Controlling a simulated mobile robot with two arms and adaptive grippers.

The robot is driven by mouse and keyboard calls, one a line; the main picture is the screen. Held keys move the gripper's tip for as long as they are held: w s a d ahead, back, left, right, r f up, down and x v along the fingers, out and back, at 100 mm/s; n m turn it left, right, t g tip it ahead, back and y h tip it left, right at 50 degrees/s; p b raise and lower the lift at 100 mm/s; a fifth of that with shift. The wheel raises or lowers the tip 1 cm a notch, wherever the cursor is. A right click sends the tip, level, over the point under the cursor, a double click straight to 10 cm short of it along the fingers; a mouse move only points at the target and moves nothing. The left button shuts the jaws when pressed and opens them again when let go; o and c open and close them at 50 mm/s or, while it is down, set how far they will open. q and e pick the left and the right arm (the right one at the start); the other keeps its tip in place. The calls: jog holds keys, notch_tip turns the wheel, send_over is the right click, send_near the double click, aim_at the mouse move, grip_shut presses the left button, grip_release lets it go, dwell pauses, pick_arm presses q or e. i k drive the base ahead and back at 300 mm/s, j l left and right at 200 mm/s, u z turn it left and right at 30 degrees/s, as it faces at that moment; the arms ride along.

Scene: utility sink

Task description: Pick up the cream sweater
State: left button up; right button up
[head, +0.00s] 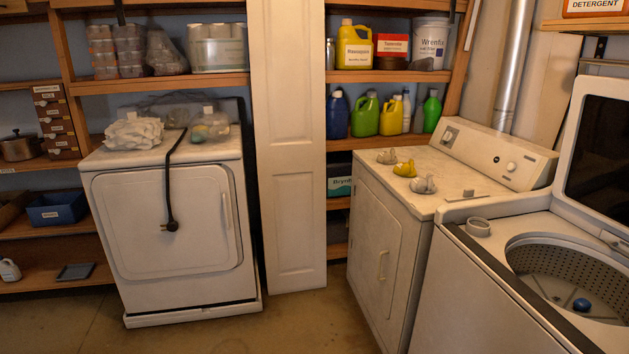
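A crumpled cream-white cloth bundle (133,132) lies on the top left of the left white dryer (162,220). It may be the cream sweater, but its shape is too small and bunched to be sure. No other thing that looks like a sweater shows. Neither of my grippers is in view.
A clear bag (209,124) and a black power cord (170,180) lie beside the cloth, the cord hanging down the front. The right dryer (377,245) bears small yellow and grey items. An open washer (480,280) stands at right. Floor (290,320) between is clear.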

aim_at(384, 157)
jog(key=i, duration=0.5)
jog(key=i+j+z, duration=0.15)
jog(key=i, duration=0.4)
jog(key=i+j, duration=0.1)
jog(key=i, duration=0.4)
